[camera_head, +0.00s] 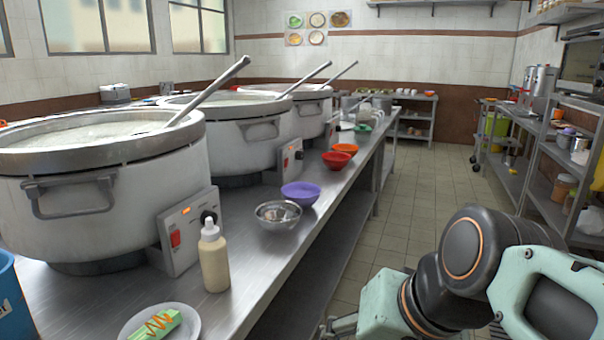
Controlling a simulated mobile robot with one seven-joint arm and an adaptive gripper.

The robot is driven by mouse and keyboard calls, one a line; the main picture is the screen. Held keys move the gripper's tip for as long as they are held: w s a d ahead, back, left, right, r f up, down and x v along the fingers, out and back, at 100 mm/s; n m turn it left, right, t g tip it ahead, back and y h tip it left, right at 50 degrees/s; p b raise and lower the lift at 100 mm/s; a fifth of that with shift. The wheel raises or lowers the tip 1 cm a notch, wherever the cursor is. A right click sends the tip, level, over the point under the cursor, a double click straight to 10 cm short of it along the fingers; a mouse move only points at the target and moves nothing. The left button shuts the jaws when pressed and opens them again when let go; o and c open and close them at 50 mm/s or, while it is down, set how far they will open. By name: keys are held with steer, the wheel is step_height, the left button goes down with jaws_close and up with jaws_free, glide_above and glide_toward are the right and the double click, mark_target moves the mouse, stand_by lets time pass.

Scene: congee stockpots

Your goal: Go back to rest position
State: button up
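My arm is folded at the lower right of the head view, over the aisle and to the right of the steel counter (251,255). A small grey metal part, probably my gripper (340,326), shows at the bottom edge beside the arm. Most of it is cut off by the frame, so I cannot tell whether it is open or holds anything.
Large stockpots (90,200) line the counter. A cream squeeze bottle (214,262), a steel bowl (278,215), a purple bowl (300,193) and a plate (190,325) with a green item stand near its edge. Shelves (560,185) stand right. The tiled aisle (425,170) is clear.

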steer(key=s+d+f+n+h, duration=0.1)
steer(key=d+f+n+h, duration=0.1)
steer(key=d, duration=0.4)
steer(key=shift+d+t+h, duration=0.4)
steer(key=shift+h, duration=0.3)
steer(key=r+p, duration=3.3)
steer(key=shift+w+a+r, duration=0.1)
steer(key=shift+a+r, duration=0.05)
steer(key=shift+a, duration=0.15)
steer(key=shift+c, duration=0.4)
